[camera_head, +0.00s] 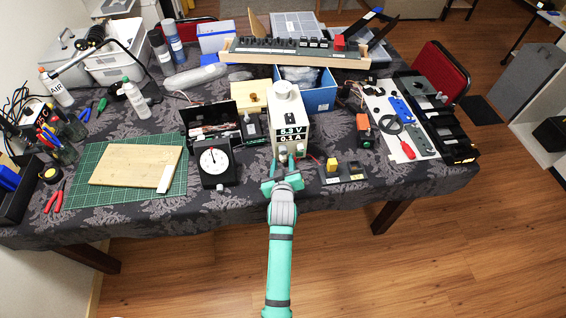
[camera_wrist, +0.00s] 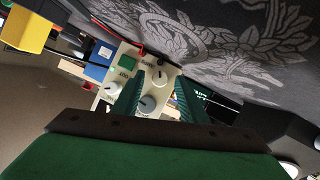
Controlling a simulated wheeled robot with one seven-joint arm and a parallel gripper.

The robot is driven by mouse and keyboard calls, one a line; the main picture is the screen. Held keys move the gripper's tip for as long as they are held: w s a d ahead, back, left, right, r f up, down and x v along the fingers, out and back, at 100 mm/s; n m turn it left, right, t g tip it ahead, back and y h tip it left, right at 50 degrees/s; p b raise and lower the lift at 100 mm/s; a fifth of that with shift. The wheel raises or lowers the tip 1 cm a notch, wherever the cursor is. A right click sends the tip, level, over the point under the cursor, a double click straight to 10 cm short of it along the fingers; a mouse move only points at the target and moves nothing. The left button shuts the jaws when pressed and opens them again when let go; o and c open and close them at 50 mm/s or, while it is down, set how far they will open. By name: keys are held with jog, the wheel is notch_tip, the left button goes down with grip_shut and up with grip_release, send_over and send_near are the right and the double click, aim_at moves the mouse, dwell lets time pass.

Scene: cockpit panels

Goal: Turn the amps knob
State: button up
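The white power supply (camera_head: 291,110) stands upright near the table's front edge, its display reading about 5.3 V and 0.1 A. One knob (camera_wrist: 160,77) is between my fingertips, a greyer knob (camera_wrist: 147,104) is nearer the palm, and another knob (camera_wrist: 112,90) is outside the left finger.
A black box with a white dial (camera_head: 214,162) stands left of the supply. A cutting mat (camera_head: 90,160) with a wooden board (camera_head: 135,166) is farther left. Red and black leads run beside the supply.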

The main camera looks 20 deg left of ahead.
jog(key=v, duration=1)
jog(key=shift+s+d+r, duration=0.15)
jog(key=shift+s, duration=0.2)
jog(key=s+d+f+m+t+h, duration=0.15)
jog(key=s+d+m, duration=0.25)
jog(key=s+d, duration=0.65)
jog(key=s+d+m+t+h, duration=0.1)
jog(key=s+d+m+h, duration=0.45)
jog(key=s, duration=0.85)
jog(key=s+d+r+y, duration=0.1)
jog(key=s+d+r, duration=0.3)
jog(key=s, duration=0.4)
jog(key=shift+d+r+n, duration=0.35)
jog(key=shift+d, duration=0.2)
dwell(2.4)
